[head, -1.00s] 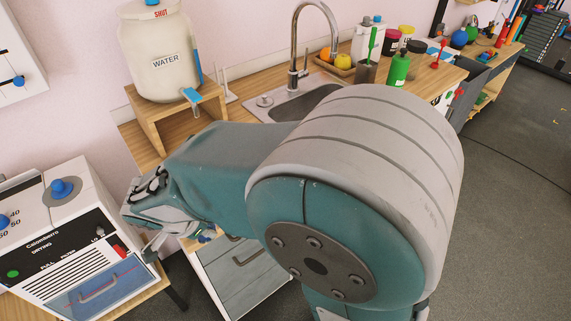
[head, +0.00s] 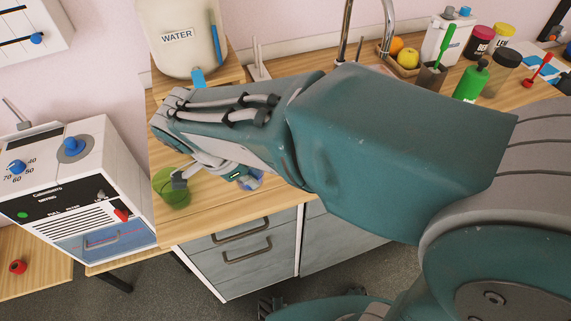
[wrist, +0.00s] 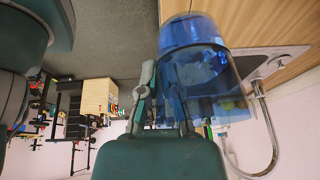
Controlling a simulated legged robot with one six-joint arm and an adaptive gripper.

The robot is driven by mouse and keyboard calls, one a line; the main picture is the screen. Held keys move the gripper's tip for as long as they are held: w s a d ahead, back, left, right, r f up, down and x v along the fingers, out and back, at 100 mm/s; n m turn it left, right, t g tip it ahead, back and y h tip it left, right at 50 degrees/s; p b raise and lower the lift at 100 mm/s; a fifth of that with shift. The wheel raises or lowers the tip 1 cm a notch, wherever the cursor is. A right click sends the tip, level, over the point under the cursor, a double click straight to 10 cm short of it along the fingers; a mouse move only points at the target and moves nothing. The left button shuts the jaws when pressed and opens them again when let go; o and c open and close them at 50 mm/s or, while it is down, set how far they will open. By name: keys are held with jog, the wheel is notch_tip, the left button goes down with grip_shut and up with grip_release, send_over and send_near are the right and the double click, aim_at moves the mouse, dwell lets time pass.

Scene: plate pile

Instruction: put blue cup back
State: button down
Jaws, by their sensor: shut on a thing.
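The blue cup (wrist: 207,62) is see-through and fills the upper middle of the wrist view. My gripper (wrist: 160,75) has its fingers at the cup's near side and is shut on it. In the head view the blue cup (head: 251,180) shows only in part beneath my forearm, over the front of the wooden counter. My gripper (head: 232,174) is partly hidden there by my own arm. I cannot tell whether the cup touches the counter.
A green cup (head: 173,192) stands on the counter (head: 215,222) left of the gripper. The water tank (head: 180,38) with its blue tap (head: 197,77) is behind. A drying machine (head: 75,185) is at the left. Bottles and a fruit tray (head: 403,62) stand at the back right.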

jog(key=shift+w+a+r, duration=0.45)
jog(key=shift+w+a, duration=0.1)
jog(key=shift+a, duration=0.15)
jog(key=w+d+f, duration=0.4)
jog(key=w, duration=0.1)
jog(key=w+d+f, duration=0.2)
jog(key=w+f, duration=0.1)
jog(key=shift+d, duration=0.2)
jog(key=shift+w+a+f, duration=0.2)
jog(key=shift+w+f, duration=0.15)
jog(key=shift+f, duration=0.15)
jog(key=x, duration=0.3)
jog(key=shift+s+d+f, duration=0.1)
jog(key=shift+d+f, duration=0.15)
jog(key=shift+d, duration=0.1)
jog(key=shift+a, duration=0.35)
jog(key=c, duration=0.8)
grip_release()
jog(key=shift+a+f, duration=0.1)
jog(key=shift+a, duration=0.1)
jog(key=shift+d, duration=0.2)
jog(key=shift+d, duration=0.1)
